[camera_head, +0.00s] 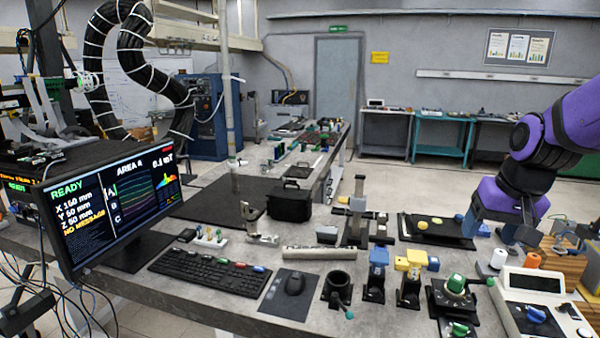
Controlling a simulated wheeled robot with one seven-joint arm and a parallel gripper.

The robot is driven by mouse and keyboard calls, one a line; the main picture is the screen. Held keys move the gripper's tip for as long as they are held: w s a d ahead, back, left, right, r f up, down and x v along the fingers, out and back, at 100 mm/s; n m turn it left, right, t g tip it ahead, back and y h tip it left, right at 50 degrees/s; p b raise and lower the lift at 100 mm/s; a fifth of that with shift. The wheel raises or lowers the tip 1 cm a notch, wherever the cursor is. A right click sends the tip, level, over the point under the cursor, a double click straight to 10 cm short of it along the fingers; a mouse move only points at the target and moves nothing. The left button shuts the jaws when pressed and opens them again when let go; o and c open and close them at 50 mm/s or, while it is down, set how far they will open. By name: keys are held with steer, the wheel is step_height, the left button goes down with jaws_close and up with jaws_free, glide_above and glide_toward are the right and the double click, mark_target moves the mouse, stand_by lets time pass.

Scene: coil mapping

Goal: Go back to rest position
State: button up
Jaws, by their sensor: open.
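My purple and black arm (500,200) reaches in from the upper right edge. My gripper (519,236) hangs at its lower end, on the right side of the workbench (225,295). It is open, and I see nothing held in it. It is above or near the zone between a black plate with coloured parts (438,232) and a white box with a dark screen (532,292). The height of the fingertips over the bench is hard to tell.
A monitor (115,195), keyboard (208,273) and mouse (294,284) are on the left and middle. Coloured-knob fixtures (455,297) crowd the front right. An orange cylinder (532,260) and white cylinder (498,259) stand close below my gripper. Open floor (385,185) lies behind.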

steer(key=s+a+r+n+t, duration=0.1)
steer(key=s+r, duration=0.3)
steer(key=s, duration=0.4)
steer(key=s+a+r+n+t, duration=0.1)
steer(key=s+a+r, duration=0.1)
steer(key=s+r, duration=0.2)
steer(key=s, duration=0.3)
steer(key=shift+s+a+n+h, duration=0.2)
steer(key=shift+s+n+h, duration=0.1)
steer(key=shift+s+h, duration=0.1)
